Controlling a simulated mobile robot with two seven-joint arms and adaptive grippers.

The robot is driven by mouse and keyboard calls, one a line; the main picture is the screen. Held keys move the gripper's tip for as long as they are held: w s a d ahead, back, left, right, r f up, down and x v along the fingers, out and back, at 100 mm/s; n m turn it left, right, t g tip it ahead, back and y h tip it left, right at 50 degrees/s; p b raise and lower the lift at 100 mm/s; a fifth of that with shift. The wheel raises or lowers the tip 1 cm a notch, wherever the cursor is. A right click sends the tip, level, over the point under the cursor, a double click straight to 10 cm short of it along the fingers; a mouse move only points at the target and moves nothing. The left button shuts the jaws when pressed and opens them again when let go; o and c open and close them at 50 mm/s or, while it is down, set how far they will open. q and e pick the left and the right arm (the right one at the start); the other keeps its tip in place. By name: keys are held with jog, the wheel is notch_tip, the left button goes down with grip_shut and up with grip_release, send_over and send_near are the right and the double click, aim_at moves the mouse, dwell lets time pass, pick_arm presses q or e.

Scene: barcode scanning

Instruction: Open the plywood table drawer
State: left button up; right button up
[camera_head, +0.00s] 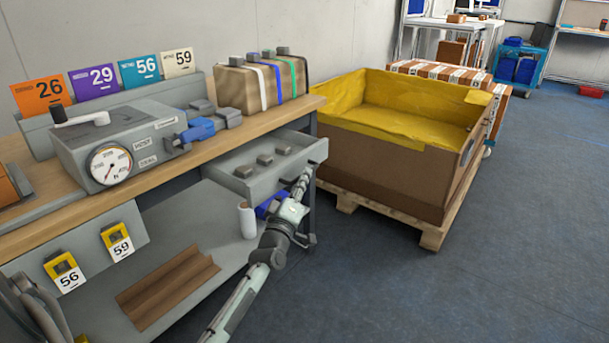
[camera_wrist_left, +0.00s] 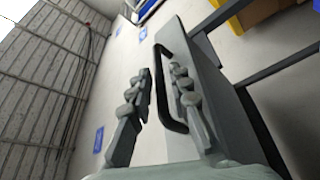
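The grey drawer (camera_head: 262,182) under the plywood table top (camera_head: 262,118) stands pulled out, with several small grey blocks inside. Its front panel (camera_wrist_left: 205,75) and dark loop handle (camera_wrist_left: 165,85) show in the left wrist view. My left gripper (camera_head: 302,182) is at the outer face of the drawer front in the head view. In the wrist view my left gripper (camera_wrist_left: 163,92) has its two fingers apart, with the handle bar between them; whether either finger touches it I cannot tell. My right gripper is not in view.
A cardboard crate with yellow lining (camera_head: 385,170) stands on a wooden pallet (camera_head: 432,235) right of the drawer. A white roll (camera_head: 247,220) and a brown tray (camera_head: 168,285) are on the lower shelf. A gauge box (camera_head: 125,145) sits on top. Floor at the right is clear.

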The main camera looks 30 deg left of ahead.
pick_arm(q)
jog(key=v, duration=0.9)
jog(key=shift+s, duration=0.4)
jog(key=shift+d+f, duration=0.1)
jog(key=shift+d, duration=0.1)
jog(key=s+d+f+m+g+h, duration=0.3)
jog(key=d+f+m+g, duration=0.15)
jog(key=f, duration=0.45)
jog(key=s+d+f+m+g+h, duration=0.3)
jog(key=d+f+m, duration=0.3)
jog(key=f, duration=0.3)
jog(key=s+f+m+g+y, duration=0.1)
jog(key=s+f+m+g, duration=0.2)
jog(key=s+f, duration=0.3)
jog(key=s+f+m+g+y, duration=0.1)
jog(key=s+f+m+g, duration=0.2)
jog(key=s, duration=1)
notch_tip(320, 180, down, 3)
jog(key=g, duration=0.3)
jog(key=shift+s, duration=0.4)
jog(key=shift+d, duration=0.15)
